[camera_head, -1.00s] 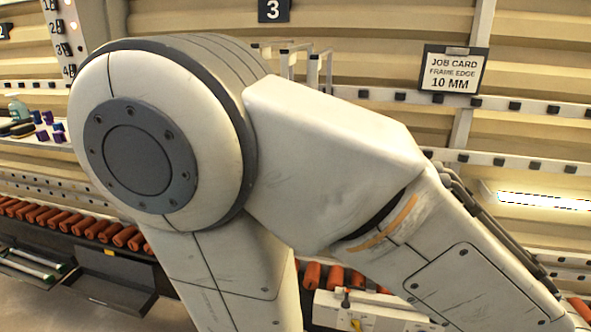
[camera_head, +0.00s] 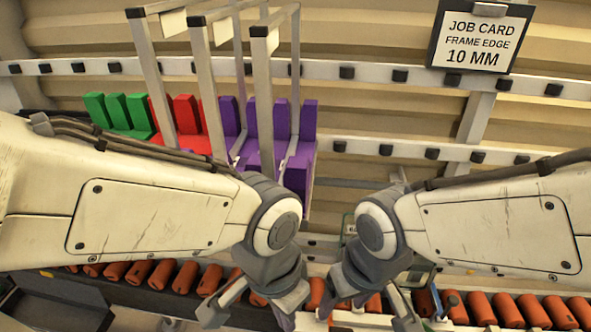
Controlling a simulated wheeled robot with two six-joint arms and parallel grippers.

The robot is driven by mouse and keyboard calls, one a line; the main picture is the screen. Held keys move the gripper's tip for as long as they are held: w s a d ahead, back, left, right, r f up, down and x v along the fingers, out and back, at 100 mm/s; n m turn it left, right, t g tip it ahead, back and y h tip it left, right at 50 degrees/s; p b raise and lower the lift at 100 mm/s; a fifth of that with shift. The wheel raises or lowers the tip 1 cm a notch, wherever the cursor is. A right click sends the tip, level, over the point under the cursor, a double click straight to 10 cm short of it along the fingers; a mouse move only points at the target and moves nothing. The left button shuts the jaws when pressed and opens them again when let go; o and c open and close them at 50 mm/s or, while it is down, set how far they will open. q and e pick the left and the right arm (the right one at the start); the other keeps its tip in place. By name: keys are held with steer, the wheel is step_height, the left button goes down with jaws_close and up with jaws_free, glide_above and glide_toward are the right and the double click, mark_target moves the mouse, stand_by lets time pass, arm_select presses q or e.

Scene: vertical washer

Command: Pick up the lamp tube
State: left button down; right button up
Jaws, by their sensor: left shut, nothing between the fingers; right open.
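I cannot make out a lamp tube in the head view; the arms and grippers cover part of the lower middle. My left gripper (camera_head: 250,308) hangs low at the centre-left, pointing down in front of the row of orange rollers. It is shut with nothing visible in it. My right gripper (camera_head: 368,308) is close beside it on the right, also pointing down. Its fingers are spread, and no object shows between them.
Orange rollers (camera_head: 505,310) run along the bottom. A dark tray (camera_head: 55,300) is at lower left. A job card (camera_head: 480,42) hangs upper right.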

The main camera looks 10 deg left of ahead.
steer(key=w+a+m+t+y+p, duration=0.2)
steer(key=w+m+t+p, duration=0.55)
steer(key=w, duration=1.15)
steer(key=m+t+y+p, duration=0.2)
steer(key=m+p, duration=0.3)
steer(key=m, duration=0.8)
glide_toward(326, 182)
steer(key=p+x, duration=0.4)
steer(key=x, duration=0.3)
steer(key=shift+w+a+f, duration=0.1)
steer(key=shift+w+a, duration=0.05)
steer(key=shift+w+a+f, duration=0.25)
steer(key=shift+w+f, duration=0.2)
steer(key=shift+w, duration=0.1)
jaws_close()
